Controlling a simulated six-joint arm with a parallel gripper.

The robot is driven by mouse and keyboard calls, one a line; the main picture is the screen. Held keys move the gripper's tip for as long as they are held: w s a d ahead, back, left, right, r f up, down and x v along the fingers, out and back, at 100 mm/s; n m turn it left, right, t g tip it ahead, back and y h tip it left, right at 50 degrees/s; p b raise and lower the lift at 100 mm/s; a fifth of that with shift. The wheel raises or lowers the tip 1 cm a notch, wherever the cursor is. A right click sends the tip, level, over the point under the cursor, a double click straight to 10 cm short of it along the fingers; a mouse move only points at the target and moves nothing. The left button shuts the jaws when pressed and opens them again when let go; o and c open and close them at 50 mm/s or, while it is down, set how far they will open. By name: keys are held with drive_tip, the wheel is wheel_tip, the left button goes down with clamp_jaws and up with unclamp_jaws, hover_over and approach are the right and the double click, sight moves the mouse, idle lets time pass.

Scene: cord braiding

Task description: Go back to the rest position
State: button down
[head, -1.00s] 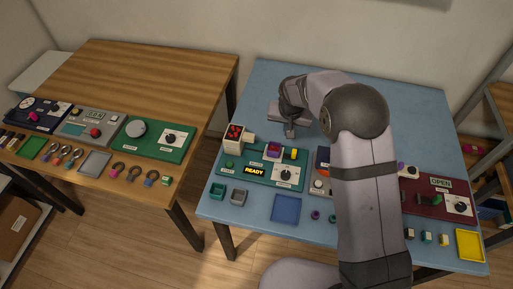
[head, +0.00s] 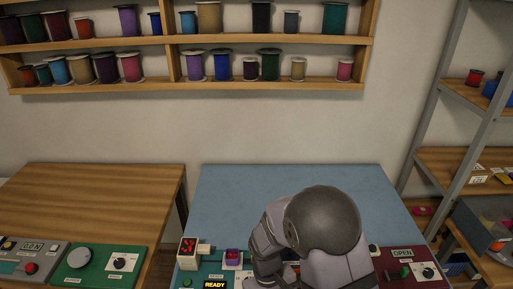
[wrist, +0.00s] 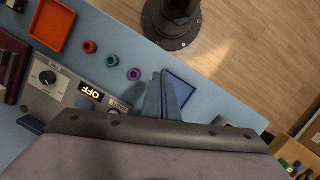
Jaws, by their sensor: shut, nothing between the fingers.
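My gripper (wrist: 165,97) shows in the wrist view with its two fingers together and nothing between them. It is over the front part of the blue table (head: 300,185), beside a blue square tray (wrist: 186,87). In the head view my arm's rounded joint stands in front of the table and the gripper itself is out of sight.
In the wrist view an orange tray (wrist: 52,24), a red ring (wrist: 89,47), a green ring (wrist: 112,60) and a purple ring (wrist: 133,74) lie near a panel reading OFF (wrist: 91,93). The head view shows a wooden table (head: 95,195), a spool shelf (head: 190,86) and a rack (head: 440,100).

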drive_tip(key=s+d+r+m+y, duration=0.1)
drive_tip(key=s+d+r+m, duration=0.2)
drive_tip(key=s+d+r, duration=0.55)
drive_tip(key=w+d+r+m+t, duration=0.1)
drive_tip(key=d+r+t, duration=0.1)
drive_tip(key=shift+w+r+m, duration=0.4)
idle(0.5)
